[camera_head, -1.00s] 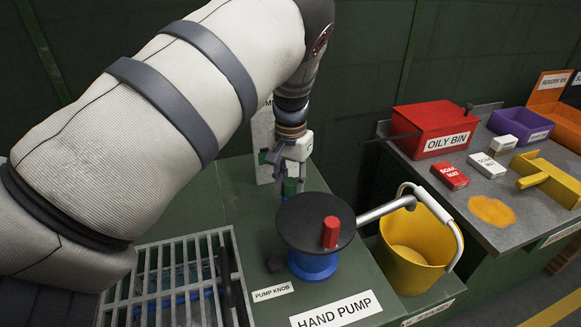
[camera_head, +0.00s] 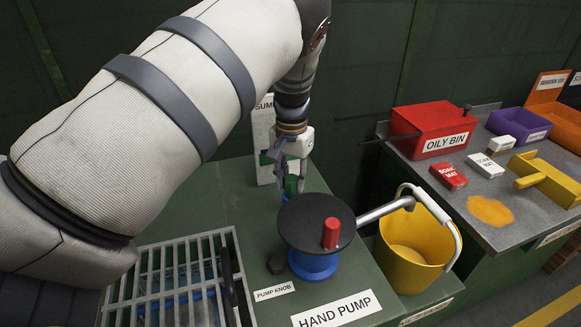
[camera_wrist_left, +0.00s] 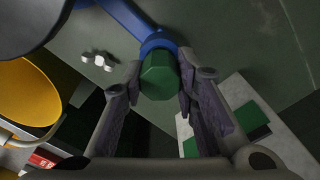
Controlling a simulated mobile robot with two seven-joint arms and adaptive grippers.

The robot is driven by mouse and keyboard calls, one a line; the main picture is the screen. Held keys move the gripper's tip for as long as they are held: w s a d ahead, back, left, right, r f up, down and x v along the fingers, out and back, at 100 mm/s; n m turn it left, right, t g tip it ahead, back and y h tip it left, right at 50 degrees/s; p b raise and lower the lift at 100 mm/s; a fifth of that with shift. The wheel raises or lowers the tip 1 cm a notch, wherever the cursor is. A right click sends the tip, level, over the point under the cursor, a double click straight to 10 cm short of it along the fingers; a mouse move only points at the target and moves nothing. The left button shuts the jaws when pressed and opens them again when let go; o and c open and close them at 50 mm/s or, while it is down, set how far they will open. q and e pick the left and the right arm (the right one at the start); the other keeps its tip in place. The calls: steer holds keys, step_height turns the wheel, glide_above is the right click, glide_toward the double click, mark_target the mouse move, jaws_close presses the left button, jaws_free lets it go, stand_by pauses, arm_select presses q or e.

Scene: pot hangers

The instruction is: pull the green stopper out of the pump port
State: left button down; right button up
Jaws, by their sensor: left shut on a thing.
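The green stopper (camera_wrist_left: 160,76) shows in the left wrist view between the fingers of my left gripper (camera_wrist_left: 160,90), which is shut on it. Right behind the stopper is the blue end of the pump port (camera_wrist_left: 158,45), with a blue pipe running up and left; I cannot tell whether the stopper is still seated. In the head view my left gripper (camera_head: 292,172) is behind the hand pump, with the green stopper (camera_head: 291,186) partly hidden between its fingers. The pump has a dark round top with a red knob (camera_head: 331,232) and a blue base (camera_head: 313,265). My right gripper is not seen.
A yellow bucket (camera_head: 408,246) hangs under the pump's spout (camera_head: 386,211). A metal grate (camera_head: 172,262) lies at front left. A red oily bin (camera_head: 432,126) and soak mats (camera_head: 448,175) stand on the right bench. A labelled board (camera_head: 264,135) stands behind the gripper.

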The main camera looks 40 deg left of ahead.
mark_target(292, 178)
arm_select(q)
steer(key=shift+r, duration=0.1)
steer(key=shift+r+p, duration=1.05)
steer(key=shift+r, duration=1.45)
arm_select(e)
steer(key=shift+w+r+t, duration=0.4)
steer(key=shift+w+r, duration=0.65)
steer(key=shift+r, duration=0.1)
